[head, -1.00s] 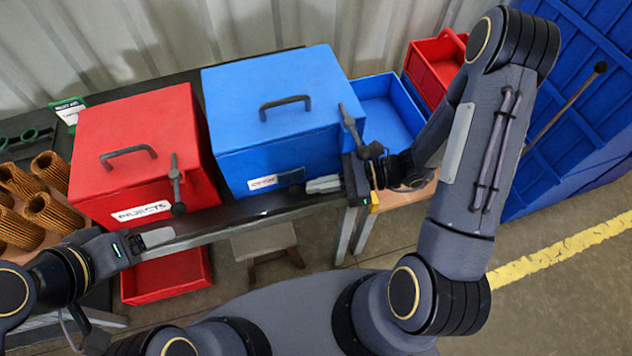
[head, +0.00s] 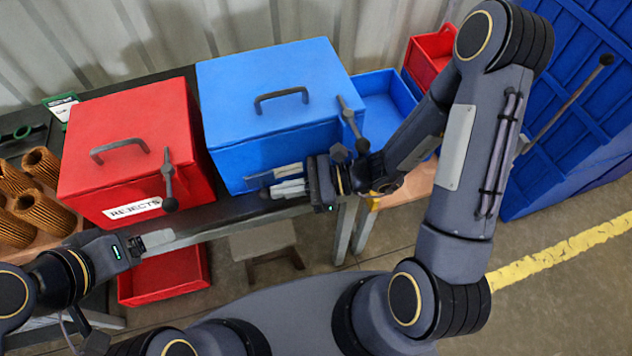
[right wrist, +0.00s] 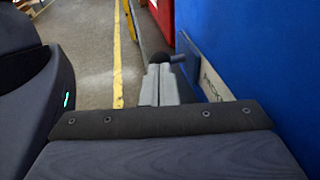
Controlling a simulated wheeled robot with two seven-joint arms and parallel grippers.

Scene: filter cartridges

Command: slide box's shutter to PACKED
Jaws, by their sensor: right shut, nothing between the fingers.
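The blue box (head: 270,95) stands on the dark bench, its lid down. On its front, a dark shutter plate (head: 258,180) sits at the left of the label strip, and a pale label (head: 288,170) shows to its right. In the right wrist view a pale label (right wrist: 217,84) with dark letters runs along the blue wall. My right gripper (head: 277,189) is shut and empty in front of the label, pointing left, its fingertips close to a small dark knob (right wrist: 160,57). Contact is unclear. My left gripper (head: 158,238) is before the red box; its jaws are too small to judge.
The red box (head: 130,150) labelled REJECTS stands left of the blue box. Brown cartridges (head: 40,205) lie at far left. A blue tray (head: 385,95) and a red bin (head: 430,60) are at right. A red tray (head: 165,278) is below the bench.

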